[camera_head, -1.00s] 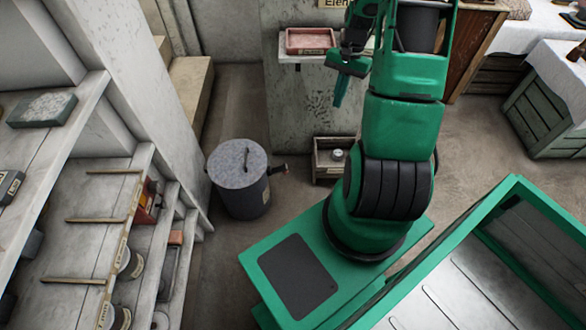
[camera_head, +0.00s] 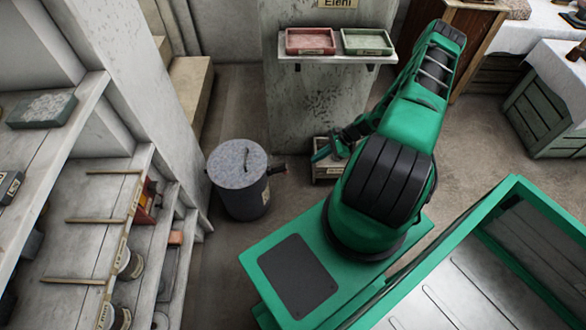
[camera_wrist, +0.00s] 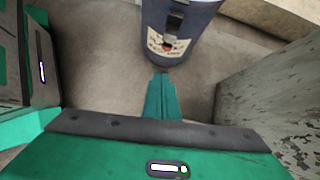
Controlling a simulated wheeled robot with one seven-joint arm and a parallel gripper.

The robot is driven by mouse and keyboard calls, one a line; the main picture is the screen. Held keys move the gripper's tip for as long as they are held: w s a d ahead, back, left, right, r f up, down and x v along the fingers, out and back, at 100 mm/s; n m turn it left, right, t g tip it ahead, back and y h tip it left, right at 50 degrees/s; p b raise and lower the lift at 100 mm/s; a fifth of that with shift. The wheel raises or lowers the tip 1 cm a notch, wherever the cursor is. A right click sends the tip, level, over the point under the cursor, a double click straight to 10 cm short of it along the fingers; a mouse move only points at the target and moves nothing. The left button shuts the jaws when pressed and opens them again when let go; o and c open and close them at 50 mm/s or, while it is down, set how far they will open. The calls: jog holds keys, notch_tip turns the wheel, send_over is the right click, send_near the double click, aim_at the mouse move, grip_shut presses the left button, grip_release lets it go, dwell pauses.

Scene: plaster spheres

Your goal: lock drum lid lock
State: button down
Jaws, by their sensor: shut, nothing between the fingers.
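The drum (camera_head: 240,196) is a dark grey-blue cylinder standing on the floor. The lid lock (camera_head: 277,169), dark with a reddish end, sticks out from the drum's right side near the rim. In the wrist view the drum (camera_wrist: 205,14) stands ahead with a dark latch part (camera_wrist: 175,20) above a pale label with a red mark. My gripper (camera_head: 318,156) is shut and empty, right of the lock and apart from it. Its green fingers (camera_wrist: 161,78) point at the drum.
A low wooden box (camera_head: 325,173) sits on the floor behind my gripper. A pillar (camera_head: 300,105) carries a shelf with a red tray (camera_head: 310,41) and a green tray (camera_head: 367,41). Shelving (camera_head: 90,215) stands left of the drum. Floor between drum and gripper is clear.

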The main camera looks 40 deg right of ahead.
aim_at(279, 170)
jog(key=shift+w+a+f+m+t, duration=0.1)
jog(key=shift+a+f+m+t, duration=0.15)
jog(key=shift+f, duration=0.35)
jog(key=shift+a+f+m+t, duration=0.2)
jog(key=shift+f+m, duration=0.1)
jog(key=shift+f, duration=0.25)
jog(key=shift+w+a+f+m+t, duration=0.15)
jog(key=shift+a+f+m, duration=0.1)
jog(key=shift+f, duration=0.35)
jog(key=shift+s, duration=0.1)
jog(key=w+a+f, duration=0.3)
jog(key=w+a, duration=0.2)
jog(key=a, duration=0.2)
jog(key=shift+a+f, duration=0.15)
